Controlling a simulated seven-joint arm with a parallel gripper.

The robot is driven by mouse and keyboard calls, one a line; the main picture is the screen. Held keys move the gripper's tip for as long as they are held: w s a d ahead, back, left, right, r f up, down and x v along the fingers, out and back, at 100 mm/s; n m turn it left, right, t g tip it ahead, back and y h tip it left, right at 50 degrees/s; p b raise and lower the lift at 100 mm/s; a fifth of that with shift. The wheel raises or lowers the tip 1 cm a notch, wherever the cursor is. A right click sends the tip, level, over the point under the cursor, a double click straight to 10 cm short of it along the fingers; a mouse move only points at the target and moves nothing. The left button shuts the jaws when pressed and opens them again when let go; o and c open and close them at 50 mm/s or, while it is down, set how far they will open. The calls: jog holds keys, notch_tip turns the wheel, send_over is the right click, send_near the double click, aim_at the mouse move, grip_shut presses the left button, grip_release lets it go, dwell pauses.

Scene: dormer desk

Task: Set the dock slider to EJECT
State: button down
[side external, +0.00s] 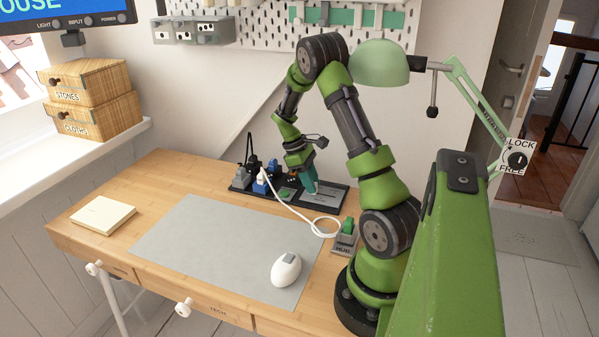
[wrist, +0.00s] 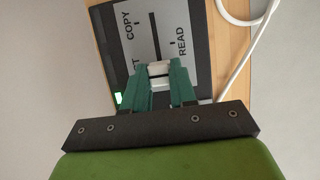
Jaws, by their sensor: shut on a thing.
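The dock (side external: 338,204) is a black unit at the back of the desk; its grey label plate (wrist: 168,20) shows in the wrist view. The plate reads COPY, READ and a partly hidden label ending in "CT". A dark slot line runs down the plate to the white slider knob (wrist: 160,69). The knob sits level with the "CT" label, past COPY and READ. My gripper (wrist: 161,72) has its teal fingers shut on the knob. In the side view, my gripper (side external: 311,187) reaches down onto the dock and hides the knob.
A white cable (side external: 292,209) loops in front of the dock and passes right of it in the wrist view (wrist: 258,45). Plugs (side external: 262,178) stand at the dock's left. A grey mat (side external: 215,245) with a white mouse (side external: 286,270) lies in front.

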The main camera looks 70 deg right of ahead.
jog(key=shift+w, duration=0.3)
jog(key=c, duration=1.2)
grip_release()
jog(key=o, duration=0.3)
jog(key=shift+s, duration=0.1)
jog(key=v, duration=1.7)
